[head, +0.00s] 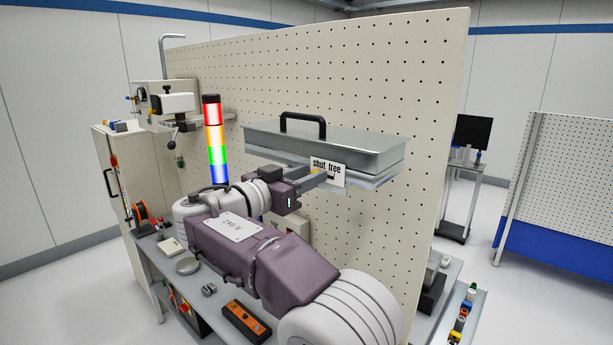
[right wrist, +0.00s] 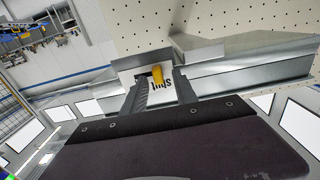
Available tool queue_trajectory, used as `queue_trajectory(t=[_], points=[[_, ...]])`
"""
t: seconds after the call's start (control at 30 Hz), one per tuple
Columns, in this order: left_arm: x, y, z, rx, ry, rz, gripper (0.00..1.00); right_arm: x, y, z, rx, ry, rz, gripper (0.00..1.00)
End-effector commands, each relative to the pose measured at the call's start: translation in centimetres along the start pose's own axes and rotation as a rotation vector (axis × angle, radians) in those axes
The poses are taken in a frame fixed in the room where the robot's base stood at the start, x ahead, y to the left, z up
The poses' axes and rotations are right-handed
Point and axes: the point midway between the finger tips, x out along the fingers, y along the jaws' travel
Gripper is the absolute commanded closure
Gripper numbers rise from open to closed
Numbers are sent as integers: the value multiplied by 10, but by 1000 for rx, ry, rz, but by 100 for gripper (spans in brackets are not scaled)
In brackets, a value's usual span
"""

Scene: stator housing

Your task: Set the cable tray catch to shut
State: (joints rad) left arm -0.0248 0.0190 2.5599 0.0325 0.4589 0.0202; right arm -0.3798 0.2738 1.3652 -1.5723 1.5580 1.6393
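The cable tray (head: 345,145) is a grey metal tray with a black handle, mounted on the pegboard panel. A white label (head: 328,170) reading "shut" and "free" is on its front; the right wrist view shows its "shut" end (right wrist: 168,88). The catch, a small yellow lever (right wrist: 158,74), stands by that word. My right gripper (right wrist: 160,92) is open, its two fingers apart with the label and yellow lever showing between them. Contact cannot be told. In the head view my right gripper (head: 316,180) reaches the label and partly hides the catch. My left gripper is out of view.
The pegboard panel (head: 400,70) rises behind the tray. A lit signal tower (head: 214,140) stands left of my arm.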

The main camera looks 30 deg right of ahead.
Motion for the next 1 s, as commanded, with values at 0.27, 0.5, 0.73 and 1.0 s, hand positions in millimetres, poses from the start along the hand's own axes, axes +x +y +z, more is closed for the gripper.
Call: queue_trajectory(t=[0.27, 0.5, 0.73, 1.0], points=[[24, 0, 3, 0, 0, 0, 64, -51, -2, 5, 2, 0, -6, 65], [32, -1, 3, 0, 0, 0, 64, -86, -1, 2, 1, -1, -3, 65], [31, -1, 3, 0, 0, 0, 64, -89, 0, 0, 0, -1, 0, 65], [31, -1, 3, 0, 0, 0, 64, -89, 0, 0, 0, 0, 0, 65]])
